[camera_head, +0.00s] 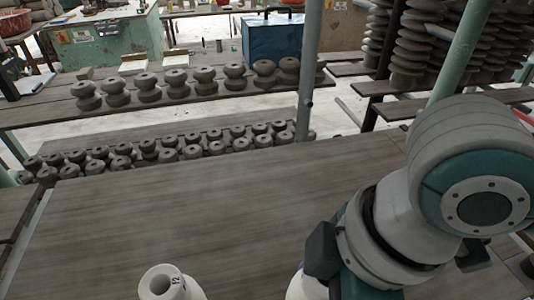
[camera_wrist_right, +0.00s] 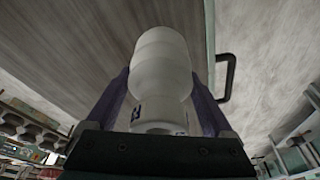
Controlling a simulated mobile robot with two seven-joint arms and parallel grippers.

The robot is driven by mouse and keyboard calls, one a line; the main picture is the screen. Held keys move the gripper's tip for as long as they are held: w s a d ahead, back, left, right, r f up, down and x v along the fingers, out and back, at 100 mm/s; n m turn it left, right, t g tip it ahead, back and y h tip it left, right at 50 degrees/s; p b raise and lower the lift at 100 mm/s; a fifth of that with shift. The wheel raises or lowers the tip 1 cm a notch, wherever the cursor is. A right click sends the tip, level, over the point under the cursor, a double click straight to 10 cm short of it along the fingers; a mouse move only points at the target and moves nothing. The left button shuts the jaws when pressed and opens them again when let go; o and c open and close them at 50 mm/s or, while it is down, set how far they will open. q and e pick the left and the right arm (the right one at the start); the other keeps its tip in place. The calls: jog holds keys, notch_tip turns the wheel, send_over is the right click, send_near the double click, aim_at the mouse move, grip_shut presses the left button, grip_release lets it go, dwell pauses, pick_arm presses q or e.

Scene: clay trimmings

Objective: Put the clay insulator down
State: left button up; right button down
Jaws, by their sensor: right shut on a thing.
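The pale clay insulator (camera_wrist_right: 160,60) fills the middle of the right wrist view, smooth and rounded with a narrower neck and dark marks low on it. My right gripper (camera_wrist_right: 160,88) is shut on it, one purple finger on each side. In the head view a white hollow-topped piece (camera_head: 162,283) marked "12" shows at the bottom edge, its lower part cut off. I cannot tell whether it is the held one. My left gripper is not in view.
A wide bare wooden tabletop (camera_head: 200,215) fills the foreground. Beyond it, several grey spool-shaped pieces stand on a plank (camera_head: 60,107) and in lower rows (camera_head: 195,140). Tall ribbed insulators (camera_head: 412,50) stand behind right.

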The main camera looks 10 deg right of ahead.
aim_at(296, 272)
jog(key=w+f, duration=0.1)
jog(key=w, duration=0.1)
jog(key=w+f, duration=0.2)
jog(key=shift+w+a+f+b, duration=0.1)
jog(key=shift+w+f+b, duration=0.1)
jog(key=shift+b, duration=0.1)
jog(key=shift+f, duration=0.1)
grip_release()
jog(key=shift+f, duration=0.1)
